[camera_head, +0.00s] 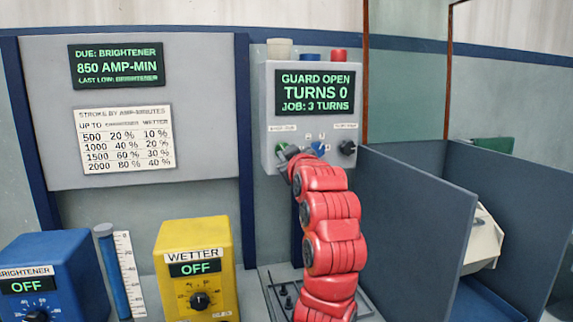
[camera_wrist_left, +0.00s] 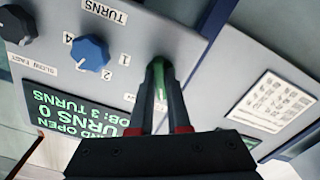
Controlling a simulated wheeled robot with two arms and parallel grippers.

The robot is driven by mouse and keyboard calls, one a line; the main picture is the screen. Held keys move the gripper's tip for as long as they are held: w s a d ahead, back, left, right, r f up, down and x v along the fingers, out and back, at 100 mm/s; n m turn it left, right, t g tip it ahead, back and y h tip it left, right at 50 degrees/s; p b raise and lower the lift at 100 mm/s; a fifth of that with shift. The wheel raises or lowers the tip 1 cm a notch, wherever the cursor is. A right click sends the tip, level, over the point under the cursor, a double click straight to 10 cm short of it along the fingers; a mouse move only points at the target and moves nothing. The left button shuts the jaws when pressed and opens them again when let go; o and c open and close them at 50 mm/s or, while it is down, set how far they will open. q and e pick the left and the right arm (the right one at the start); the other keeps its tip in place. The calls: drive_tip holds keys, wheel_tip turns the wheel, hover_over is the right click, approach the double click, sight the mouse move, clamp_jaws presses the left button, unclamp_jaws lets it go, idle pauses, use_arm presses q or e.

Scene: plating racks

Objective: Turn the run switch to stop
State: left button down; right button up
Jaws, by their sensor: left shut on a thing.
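The grey control box (camera_head: 268,95) on the wall carries a green switch (camera_head: 281,147) at its left, a blue knob (camera_head: 318,148) in the middle and a black knob (camera_head: 347,147) at the right. The label above the green switch is too small to read. My left gripper (camera_head: 287,153) is at the green switch. In the left wrist view its two fingers (camera_wrist_left: 160,85) are shut on the green switch (camera_wrist_left: 161,72), whose position is mostly hidden between them. The box display (camera_head: 315,92) reads GUARD OPEN, TURNS 0, JOB: 3 TURNS. My right gripper is out of view.
White, blue and red parts stand on top of the control box. A yellow WETTER unit (camera_head: 195,238) and a blue BRIGHTENER unit (camera_head: 75,262), both reading OFF, stand at lower left. Grey guard panels (camera_head: 415,215) rise close to the right of my arm.

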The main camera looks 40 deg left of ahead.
use_arm(q)
drive_tip(key=shift+f+n+b, duration=0.1)
drive_tip(key=shift+n+b, duration=0.2)
drive_tip(key=shift+n, duration=0.3)
drive_tip(key=c, duration=0.9)
unclamp_jaws()
drive_tip(key=shift+d, duration=0.1)
drive_tip(key=v, duration=1.7)
drive_tip(key=shift+s, duration=0.2)
drive_tip(key=shift+d, duration=0.1)
